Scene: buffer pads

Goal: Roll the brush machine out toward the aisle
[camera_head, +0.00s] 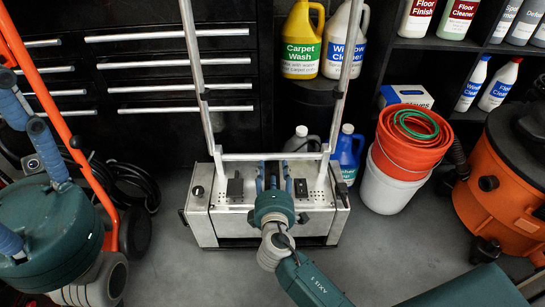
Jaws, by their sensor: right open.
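The brush machine, a silver metal box (228,218) with a tall grey tube handle (194,60), stands upright on the grey floor in the middle of the camera_head view. Its handle rises toward the top of the picture, joined by a low crossbar. Dark fittings sit on its top. My right gripper (273,178) is open over the middle of the machine's top, just below the crossbar. Its fingers point away from me, and I cannot tell whether they touch anything.
Black drawers (160,90) stand behind. An orange hand truck (70,140) and black cable (130,180) are at left. Bottles (350,150) stand behind the machine. An orange bucket (395,155) in a white bucket (385,190) and an orange vacuum (495,195) are at right. Floor (390,255) is bare before the buckets.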

